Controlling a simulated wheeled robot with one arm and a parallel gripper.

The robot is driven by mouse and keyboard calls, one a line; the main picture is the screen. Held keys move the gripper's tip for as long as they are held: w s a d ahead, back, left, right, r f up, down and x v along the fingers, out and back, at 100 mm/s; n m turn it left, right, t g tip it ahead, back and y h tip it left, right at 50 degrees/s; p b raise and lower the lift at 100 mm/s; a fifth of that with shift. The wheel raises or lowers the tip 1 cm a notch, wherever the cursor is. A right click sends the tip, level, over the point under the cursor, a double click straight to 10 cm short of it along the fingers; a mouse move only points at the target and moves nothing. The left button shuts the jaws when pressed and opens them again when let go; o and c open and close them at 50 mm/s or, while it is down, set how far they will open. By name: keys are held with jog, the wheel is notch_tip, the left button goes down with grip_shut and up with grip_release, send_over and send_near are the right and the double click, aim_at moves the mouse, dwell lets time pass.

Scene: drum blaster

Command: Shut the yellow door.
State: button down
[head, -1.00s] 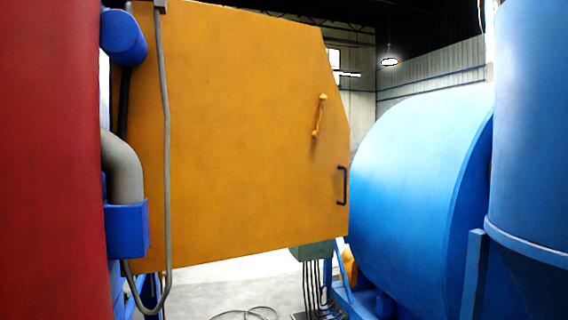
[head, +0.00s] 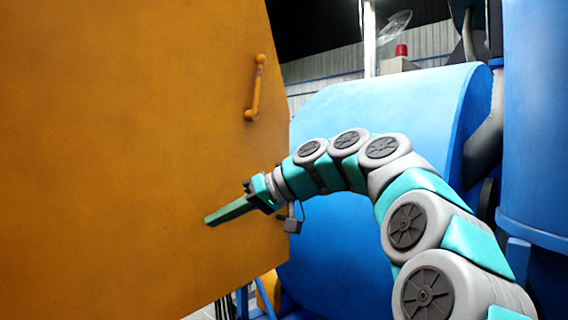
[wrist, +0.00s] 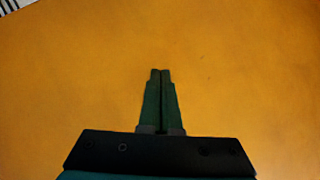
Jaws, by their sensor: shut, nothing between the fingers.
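The yellow door (head: 120,150) fills the left half of the head view and stands open, swung out from the machine. Its yellow handle (head: 256,88) is near the upper right edge. In the wrist view the door's plain face (wrist: 240,80) fills nearly the whole background beyond the closed fingertips (wrist: 160,72). I cannot tell whether the fingertips touch the door.
A large blue drum (head: 370,110) stands behind and right of the door. A blue cylindrical tank (head: 535,120) stands at the far right. Cables and a blue frame lie below the door's lower right corner.

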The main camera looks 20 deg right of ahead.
jog(key=w+d+r, duration=0.1)
jog(key=d, duration=0.1)
jog(key=w+d+r+t, duration=0.1)
jog(key=d+r, duration=0.1)
jog(key=w+d+r+t, duration=0.1)
jog(key=d, duration=0.1)
jog(key=shift+d+r+y+b, duration=0.2)
jog(key=shift+d+y+b, duration=0.15)
jog(key=shift+y, duration=0.05)
jog(key=n+t+h+b, duration=0.2)
jog(key=t, duration=0.5)
send_near(275, 156)
jog(key=p+x, duration=0.1)
jog(key=x, duration=0.6)
